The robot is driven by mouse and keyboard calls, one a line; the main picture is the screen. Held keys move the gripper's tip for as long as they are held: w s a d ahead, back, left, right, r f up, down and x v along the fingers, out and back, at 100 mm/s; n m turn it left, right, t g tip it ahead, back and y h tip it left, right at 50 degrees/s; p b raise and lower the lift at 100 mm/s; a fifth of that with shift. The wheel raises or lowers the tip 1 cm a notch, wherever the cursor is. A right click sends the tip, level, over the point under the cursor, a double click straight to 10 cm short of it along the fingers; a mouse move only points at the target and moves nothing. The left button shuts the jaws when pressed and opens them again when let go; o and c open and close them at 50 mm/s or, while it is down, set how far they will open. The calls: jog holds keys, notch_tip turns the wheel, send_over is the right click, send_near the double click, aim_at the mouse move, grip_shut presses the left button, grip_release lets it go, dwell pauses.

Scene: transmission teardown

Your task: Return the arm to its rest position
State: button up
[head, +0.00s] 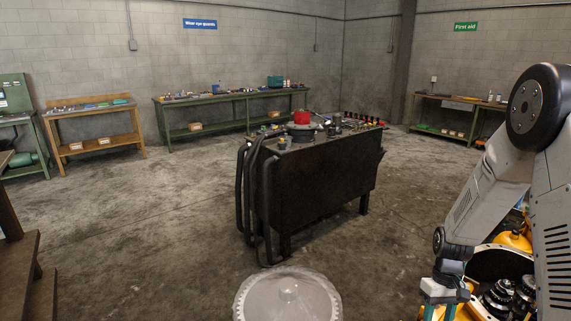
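My arm comes in from the right edge, bent at a large dark joint, with its forearm slanting down to the left. My gripper (445,292) hangs at the end, low in the picture at the bottom edge. Its teal parts show in front of a yellow transmission housing (514,240). The fingertips are small and partly cut off by the frame, so I cannot tell whether they are open or shut, or whether they hold anything. Dark and silvery gears (503,297) sit inside the housing, just right of the gripper; my arm hides part of the housing.
A dark metal bench (315,185) with hoses on its left side stands mid-room, bearing a red part (302,118) and several small parts. A pale round cover (288,298) is at the bottom centre. Green workbenches (235,95) line the back wall. Open concrete floor (140,215) lies left.

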jog(key=s+a+r+t, duration=0.1)
jog(key=s+a+r, duration=0.3)
jog(key=s+r, duration=0.4)
jog(key=s+a+r+t, duration=0.2)
jog(key=s+a+r, duration=0.3)
jog(key=r, duration=0.8)
jog(key=s+a+r+m+t+h, duration=0.1)
jog(key=s+a+r, duration=0.3)
jog(key=s+r, duration=0.7)
jog(key=shift+a+t, duration=0.2)
jog(key=shift+t, duration=0.2)
